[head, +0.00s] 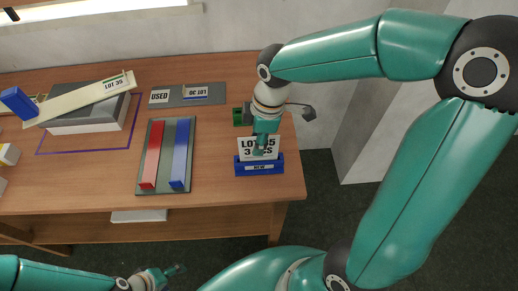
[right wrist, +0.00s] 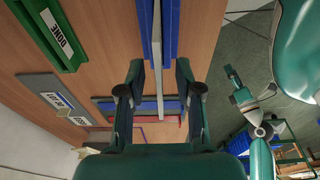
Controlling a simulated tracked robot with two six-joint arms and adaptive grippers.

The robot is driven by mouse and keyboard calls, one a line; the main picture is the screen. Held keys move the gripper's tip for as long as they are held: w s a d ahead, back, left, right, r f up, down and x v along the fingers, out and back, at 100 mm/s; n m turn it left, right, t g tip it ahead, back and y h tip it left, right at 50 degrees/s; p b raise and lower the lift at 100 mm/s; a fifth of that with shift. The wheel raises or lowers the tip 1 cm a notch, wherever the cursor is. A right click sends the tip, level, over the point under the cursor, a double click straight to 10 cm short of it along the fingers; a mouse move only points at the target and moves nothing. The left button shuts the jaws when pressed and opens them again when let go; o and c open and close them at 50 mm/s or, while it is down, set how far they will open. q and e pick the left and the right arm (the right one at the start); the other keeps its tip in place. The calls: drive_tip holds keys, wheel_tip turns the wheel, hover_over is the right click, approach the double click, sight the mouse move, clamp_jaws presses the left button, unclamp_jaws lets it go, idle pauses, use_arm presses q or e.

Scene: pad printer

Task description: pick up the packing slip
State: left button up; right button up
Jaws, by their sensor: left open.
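The packing slip (head: 258,146) is a white card marked LOT and 3 PCS, with part of its print covered. It stands upright in a blue holder (head: 260,168) labelled NEW near the table's right end. In the right wrist view the slip (right wrist: 157,40) shows edge-on between blue holder walls. My right gripper (head: 262,140) is at the slip from above. Its fingers (right wrist: 159,72) are apart, one each side of the slip, with gaps visible. My left gripper (head: 172,272) is open and empty, low in front of the table.
A green holder labelled DONE (right wrist: 58,38) stands behind the blue one. A grey plate (head: 188,94) with USED and lot labels lies at the back. Left of the holder is a board (head: 165,185) with red and blue bars. A LOT 35 strip (head: 80,100) rests on a grey block.

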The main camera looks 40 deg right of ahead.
drive_tip(key=shift+w+f, duration=0.1)
drive_tip(key=shift+f, duration=0.75)
drive_tip(key=shift+f, duration=0.25)
clamp_jaws()
